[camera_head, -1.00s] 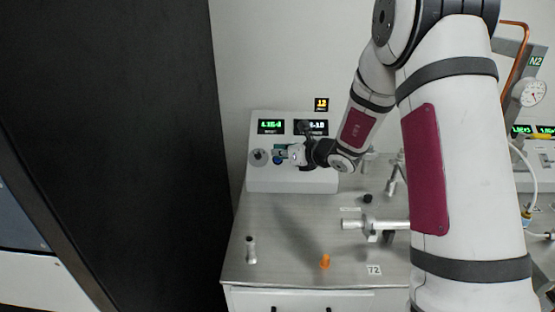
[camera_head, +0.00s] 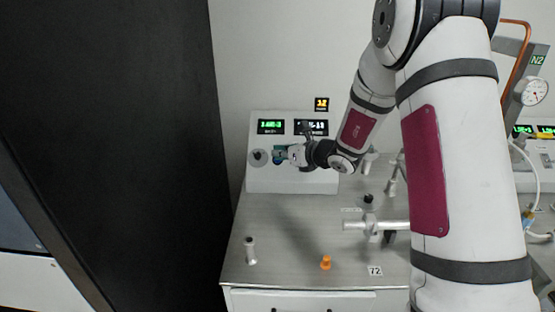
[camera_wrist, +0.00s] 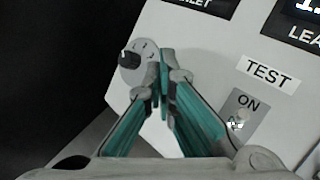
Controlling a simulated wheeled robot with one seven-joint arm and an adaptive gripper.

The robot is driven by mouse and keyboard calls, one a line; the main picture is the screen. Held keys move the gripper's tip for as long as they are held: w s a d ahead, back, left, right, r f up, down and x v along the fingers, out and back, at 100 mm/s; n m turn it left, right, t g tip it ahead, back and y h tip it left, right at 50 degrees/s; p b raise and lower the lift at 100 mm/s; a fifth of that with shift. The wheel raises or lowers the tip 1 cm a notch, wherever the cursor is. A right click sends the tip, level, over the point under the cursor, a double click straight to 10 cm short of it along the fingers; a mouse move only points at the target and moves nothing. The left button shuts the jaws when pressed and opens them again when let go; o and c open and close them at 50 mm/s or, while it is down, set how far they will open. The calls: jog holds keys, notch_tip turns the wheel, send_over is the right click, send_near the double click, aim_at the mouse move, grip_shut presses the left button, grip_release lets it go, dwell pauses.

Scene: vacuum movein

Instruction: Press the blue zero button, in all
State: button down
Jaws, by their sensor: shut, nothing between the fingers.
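The white control box (camera_head: 318,182) stands at the back of the steel bench. My gripper (camera_head: 276,154) is at its front face, just right of the grey round knob (camera_head: 258,157). In the wrist view the teal fingers (camera_wrist: 163,58) are shut together and empty. Their tips overlap the panel beside the knob, which has a black centre (camera_wrist: 129,59). I cannot make out the blue zero button clearly; the fingers cover that area. Whether the tips touch the panel or button cannot be told.
Two lit displays, one green (camera_head: 271,126), sit above. An orange part (camera_head: 326,262) and a metal fitting (camera_head: 250,250) stand on the bench front. A dark panel (camera_head: 120,130) fills the left.

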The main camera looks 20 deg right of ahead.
jog(key=shift+s+r, duration=0.1)
jog(key=shift+s+a+r+p, duration=0.15)
jog(key=shift+s+r+p, duration=0.25)
jog(key=shift+r, duration=0.15)
jog(key=shift+s+a+r+p, duration=0.25)
jog(key=shift+s+r+p, duration=0.45)
jog(key=shift+r, duration=0.35)
jog(key=shift+s+a+r+p, duration=0.25)
jog(key=shift+s+r+p, duration=0.4)
jog(key=shift+r, duration=0.35)
